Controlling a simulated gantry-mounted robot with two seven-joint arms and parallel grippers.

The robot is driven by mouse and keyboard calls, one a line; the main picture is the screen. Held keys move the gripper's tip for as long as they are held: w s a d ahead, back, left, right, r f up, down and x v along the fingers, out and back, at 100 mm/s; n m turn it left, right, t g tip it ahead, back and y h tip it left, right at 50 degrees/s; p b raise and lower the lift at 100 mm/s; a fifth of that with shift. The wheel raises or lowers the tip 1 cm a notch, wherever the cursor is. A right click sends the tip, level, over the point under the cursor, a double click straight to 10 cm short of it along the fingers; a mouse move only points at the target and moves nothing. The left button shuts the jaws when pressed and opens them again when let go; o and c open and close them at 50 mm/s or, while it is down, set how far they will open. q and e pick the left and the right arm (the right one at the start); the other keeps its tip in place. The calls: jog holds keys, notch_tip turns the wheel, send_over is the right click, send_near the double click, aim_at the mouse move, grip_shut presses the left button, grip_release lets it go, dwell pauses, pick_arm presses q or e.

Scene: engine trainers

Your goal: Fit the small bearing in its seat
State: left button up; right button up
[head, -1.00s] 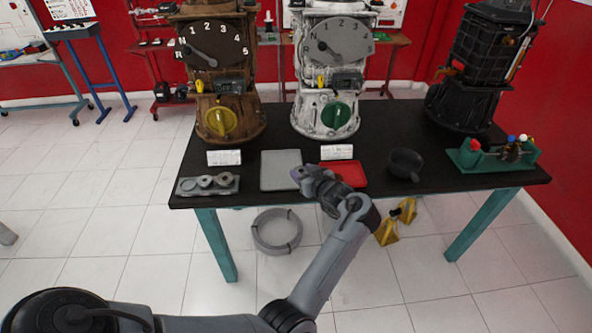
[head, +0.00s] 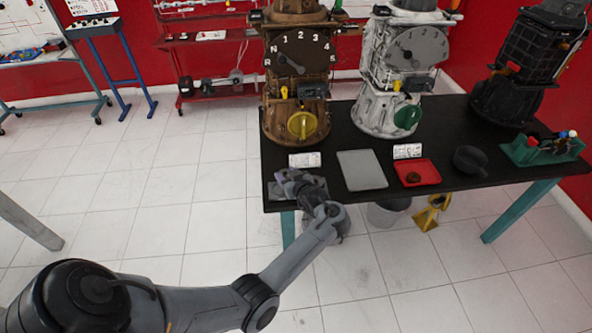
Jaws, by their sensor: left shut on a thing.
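My left gripper (head: 287,177) is over the grey seat block (head: 275,193) at the table's left front edge. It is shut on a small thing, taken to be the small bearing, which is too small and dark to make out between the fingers. The gripper and wrist hide most of the block, including its round seats. I cannot tell whether the held part touches the block. My right gripper is not in view.
On the black table (head: 450,180), a grey tray (head: 361,170) lies right of the block, then a red tray (head: 409,168) with a brown round part (head: 412,177), and a dark bowl (head: 470,158). A brown engine trainer (head: 300,85) and a white one (head: 400,75) stand behind.

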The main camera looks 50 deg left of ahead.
pick_arm(q)
jog(key=shift+s+a+r+p, duration=0.3)
jog(key=shift+s+a, duration=0.1)
jog(key=shift+s, duration=0.1)
jog(key=shift+s+a+r+p, duration=0.2)
jog(key=shift+s+a+p, duration=0.1)
jog(key=shift+s+a, duration=0.15)
jog(key=shift+w+d+f, duration=0.1)
jog(key=shift+d+f, duration=0.1)
jog(key=shift+d, duration=0.05)
jog(key=shift+f, duration=0.2)
jog(key=shift+a+f+b, duration=0.1)
jog(key=shift+f+b, duration=0.75)
jog(key=shift+b, duration=0.15)
jog(key=shift+f+b, duration=1.6)
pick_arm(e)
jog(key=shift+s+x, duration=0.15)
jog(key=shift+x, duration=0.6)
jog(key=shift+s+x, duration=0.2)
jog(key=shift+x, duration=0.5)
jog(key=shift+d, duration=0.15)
pick_arm(q)
jog(key=shift+p, duration=0.35)
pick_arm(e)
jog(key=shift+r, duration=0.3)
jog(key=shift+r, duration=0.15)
